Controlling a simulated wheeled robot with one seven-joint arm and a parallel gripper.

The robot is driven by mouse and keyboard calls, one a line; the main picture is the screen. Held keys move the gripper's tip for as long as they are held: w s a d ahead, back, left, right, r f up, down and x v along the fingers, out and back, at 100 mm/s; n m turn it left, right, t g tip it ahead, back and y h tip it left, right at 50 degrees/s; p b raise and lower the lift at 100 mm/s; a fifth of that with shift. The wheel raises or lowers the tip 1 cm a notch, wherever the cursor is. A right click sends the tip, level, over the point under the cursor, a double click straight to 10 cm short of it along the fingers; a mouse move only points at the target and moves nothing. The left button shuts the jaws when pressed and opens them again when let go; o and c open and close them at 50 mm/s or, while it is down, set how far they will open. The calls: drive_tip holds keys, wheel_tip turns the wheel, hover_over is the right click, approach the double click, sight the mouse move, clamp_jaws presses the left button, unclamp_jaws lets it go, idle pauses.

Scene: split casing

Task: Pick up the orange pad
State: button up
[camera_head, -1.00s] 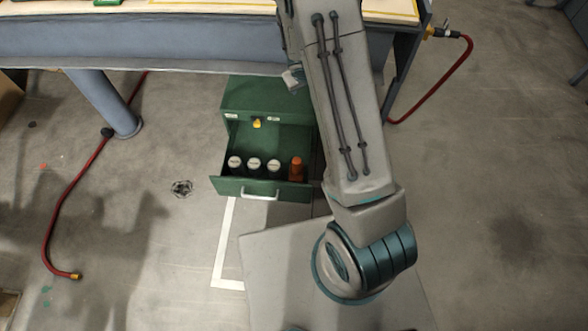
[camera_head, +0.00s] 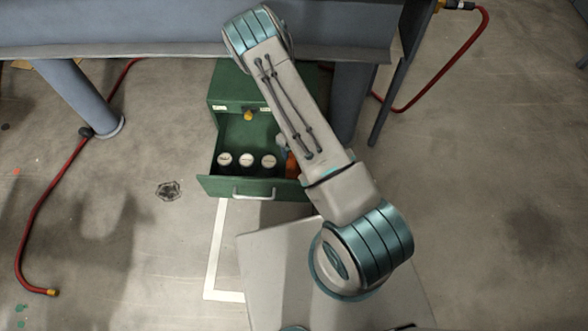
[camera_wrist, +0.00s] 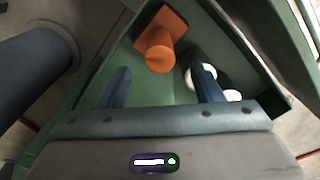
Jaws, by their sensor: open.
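The orange pad (camera_wrist: 172,25) has a squarish base with a round knob on it. It sits in the open green drawer (camera_head: 250,188), at the right end of the row; in the head view my arm partly covers the pad (camera_head: 292,166). My gripper (camera_wrist: 162,69) is open and empty over the drawer. In the wrist view the pad's knob lies ahead of the gap between the two dark fingers, apart from both. The right finger overlaps the white-topped cylinders in the picture. In the head view my arm mostly hides the gripper.
White-topped cylinders (camera_head: 246,160) stand in the drawer left of the pad, close to the right finger in the wrist view. Green drawer walls surround them. The cabinet (camera_head: 228,82) stands under the blue-grey workbench (camera_head: 150,35). A red hose (camera_head: 47,190) lies on the floor.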

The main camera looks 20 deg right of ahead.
drive_tip(key=shift+s+f+b, duration=0.1)
drive_tip(key=shift+f+b, duration=2.05)
drive_tip(key=shift+f, duration=1.85)
clamp_jaws()
